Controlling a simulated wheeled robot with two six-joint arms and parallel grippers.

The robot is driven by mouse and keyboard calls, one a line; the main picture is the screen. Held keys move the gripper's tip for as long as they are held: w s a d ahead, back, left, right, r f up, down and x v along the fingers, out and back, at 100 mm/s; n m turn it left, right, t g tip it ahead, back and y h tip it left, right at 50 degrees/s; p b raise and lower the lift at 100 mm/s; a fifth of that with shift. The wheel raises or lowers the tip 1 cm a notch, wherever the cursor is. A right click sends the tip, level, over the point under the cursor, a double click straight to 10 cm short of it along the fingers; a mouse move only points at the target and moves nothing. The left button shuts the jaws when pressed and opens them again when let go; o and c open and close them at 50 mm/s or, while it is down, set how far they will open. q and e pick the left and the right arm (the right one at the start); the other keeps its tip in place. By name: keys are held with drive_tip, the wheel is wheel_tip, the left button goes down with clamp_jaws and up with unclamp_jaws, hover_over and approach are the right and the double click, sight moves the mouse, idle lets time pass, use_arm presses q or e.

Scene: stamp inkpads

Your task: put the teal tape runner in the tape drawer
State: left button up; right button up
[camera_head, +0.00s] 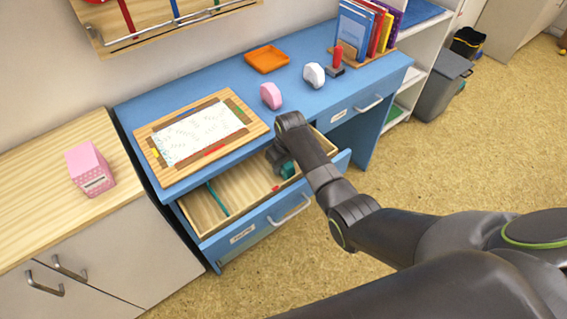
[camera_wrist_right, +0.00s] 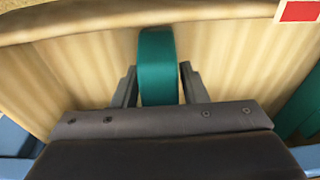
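The teal tape runner (camera_head: 288,170) is at my right gripper (camera_head: 281,160), over the right part of the open wooden-lined drawer (camera_head: 240,216) of the blue desk. In the right wrist view the tape runner (camera_wrist_right: 157,65) stands between the two dark fingers of the gripper (camera_wrist_right: 160,88), which lie close along both its sides. The gripper looks shut on it. Its lower part is hidden, and I cannot tell whether it touches the drawer floor. My left gripper is not in view.
The drawer also holds a thin teal strip (camera_head: 217,198) and a small red piece (camera_head: 275,188). On the desk are a framed board (camera_head: 200,133), a pink item (camera_head: 271,95), a white item (camera_head: 314,75), an orange tray (camera_head: 267,58) and a red-handled stamp (camera_head: 337,60). A pink box (camera_head: 90,168) stands left.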

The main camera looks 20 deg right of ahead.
sight(287, 164)
drive_tip(key=shift+o, duration=1)
drive_tip(key=shift+r, duration=0.55)
wheel_tip(287, 164, up, 11)
drive_tip(key=s+p, duration=0.1)
drive_tip(key=shift+s+d+p, duration=0.3)
drive_tip(key=shift+s, duration=0.05)
